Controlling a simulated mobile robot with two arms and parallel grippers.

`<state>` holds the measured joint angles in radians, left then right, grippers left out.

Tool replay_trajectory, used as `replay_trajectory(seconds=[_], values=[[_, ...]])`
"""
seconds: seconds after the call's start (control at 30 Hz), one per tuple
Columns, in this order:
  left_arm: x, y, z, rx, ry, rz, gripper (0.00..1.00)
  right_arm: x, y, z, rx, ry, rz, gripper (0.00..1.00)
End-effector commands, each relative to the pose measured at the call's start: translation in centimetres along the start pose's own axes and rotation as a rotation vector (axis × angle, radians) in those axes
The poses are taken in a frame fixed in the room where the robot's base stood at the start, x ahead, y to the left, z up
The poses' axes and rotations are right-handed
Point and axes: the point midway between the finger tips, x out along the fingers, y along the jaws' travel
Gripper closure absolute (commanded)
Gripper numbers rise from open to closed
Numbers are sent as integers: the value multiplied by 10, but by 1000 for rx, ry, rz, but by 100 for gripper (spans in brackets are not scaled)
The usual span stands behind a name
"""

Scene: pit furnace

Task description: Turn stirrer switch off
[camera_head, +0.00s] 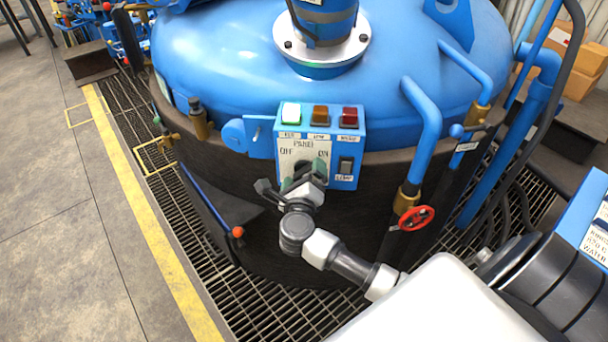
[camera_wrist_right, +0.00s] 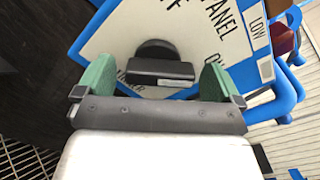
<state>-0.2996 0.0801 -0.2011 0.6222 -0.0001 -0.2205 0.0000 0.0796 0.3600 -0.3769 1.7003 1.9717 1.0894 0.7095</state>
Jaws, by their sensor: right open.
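The switch panel (camera_head: 345,182) is a blue box with a white plate on the furnace's front, marked PANEL, OFF on the left and ON on the right. In the right wrist view, a black rotary switch (camera_wrist_right: 160,70) with a bar handle sits on the white plate (camera_wrist_right: 188,38). My right gripper (camera_wrist_right: 158,66) is open, its green fingers on either side of the bar with visible gaps. In the head view my right gripper (camera_head: 304,170) is in front of the plate and mostly hides the switch. My left gripper is not in view.
Green (camera_head: 291,113), amber (camera_head: 320,115) and red (camera_head: 349,117) lamps top the panel. A black rocker switch (camera_head: 345,165) is right of the plate. A blue pipe (camera_head: 424,130) and red valve wheel (camera_head: 416,218) stand to the right. Grating (camera_head: 200,245) lies below.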

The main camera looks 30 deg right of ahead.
Motion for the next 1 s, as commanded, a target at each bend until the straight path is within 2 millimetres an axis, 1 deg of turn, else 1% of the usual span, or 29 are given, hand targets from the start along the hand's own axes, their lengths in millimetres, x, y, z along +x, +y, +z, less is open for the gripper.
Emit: replay_trajectory(seconds=[0.2, 0.47, 0.5, 0.53, 0.77, 1.0], values=[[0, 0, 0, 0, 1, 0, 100, 0, 0, 0, 0, -1, 0, 3], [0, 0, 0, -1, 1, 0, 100, 0, 0, 0, 0, -1, 0, 43], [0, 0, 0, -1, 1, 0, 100, 0, 0, 0, 0, -1, 0, 49], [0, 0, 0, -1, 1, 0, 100, 0, 0, 0, 0, -1, 0, 52], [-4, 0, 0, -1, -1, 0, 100, 0, 0, 1, -18, 0, 1, 52], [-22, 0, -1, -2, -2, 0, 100, 0, -3, 4, -125, 2, 1, 52]])
